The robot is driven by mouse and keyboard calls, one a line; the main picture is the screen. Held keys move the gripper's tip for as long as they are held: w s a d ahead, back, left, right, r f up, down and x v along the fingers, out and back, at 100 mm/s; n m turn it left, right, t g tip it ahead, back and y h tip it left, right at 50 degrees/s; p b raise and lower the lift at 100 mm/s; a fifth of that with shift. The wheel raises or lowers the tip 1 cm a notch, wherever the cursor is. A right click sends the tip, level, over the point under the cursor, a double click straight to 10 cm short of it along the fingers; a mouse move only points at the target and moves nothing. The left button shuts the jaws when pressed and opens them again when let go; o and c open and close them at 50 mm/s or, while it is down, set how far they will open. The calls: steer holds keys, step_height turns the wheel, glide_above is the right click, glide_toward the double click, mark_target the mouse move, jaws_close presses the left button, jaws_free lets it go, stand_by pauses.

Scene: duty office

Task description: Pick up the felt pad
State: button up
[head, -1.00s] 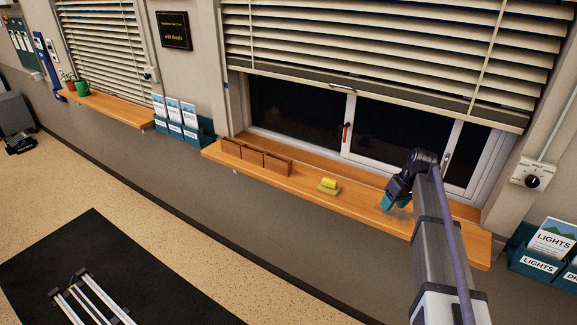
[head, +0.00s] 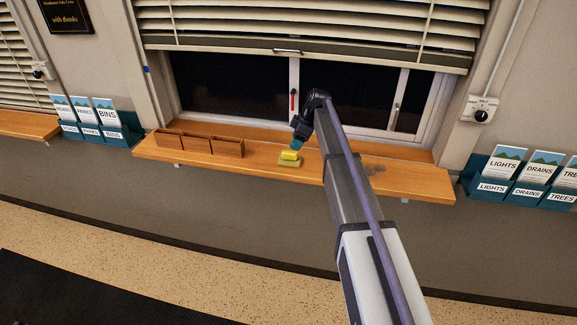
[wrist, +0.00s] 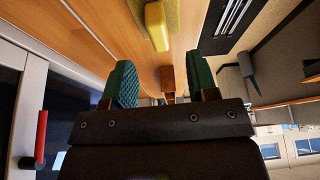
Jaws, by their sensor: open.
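The felt pad (head: 284,163) looks like a flat olive piece on the wooden sill, with a yellow block (head: 290,155) on top. I cannot tell whether block and pad are one piece. In the wrist view the yellow block (wrist: 157,26) and the olive pad (wrist: 173,9) show at the top, beyond the fingertips. My gripper (head: 297,144) is just above and slightly right of the block in the head view. Its teal fingers (wrist: 163,70) are apart with nothing held between them. The head view does not show clearly how large the gap to the block is.
Brown open boxes (head: 197,144) stand in a row on the sill (head: 418,184), left of the pad. A grey mark (head: 373,168) lies on the sill to the right. The window with a red handle (head: 292,101) is behind. Leaflet holders (head: 510,192) hang at the right.

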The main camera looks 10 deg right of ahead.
mark_target(290, 152)
steer(key=shift+d+b+x, duration=0.2)
steer(key=shift+b+x, duration=0.1)
steer(key=shift+x, duration=0.7)
steer(key=shift+a+f, duration=0.2)
steer(key=b+x, duration=0.4)
steer(key=shift+w+a+f+b, duration=0.15)
steer(key=shift+w+f+b, duration=0.05)
steer(key=shift+f+b, duration=0.15)
steer(key=shift+a, duration=0.1)
steer(key=shift+r, duration=0.2)
jaws_close()
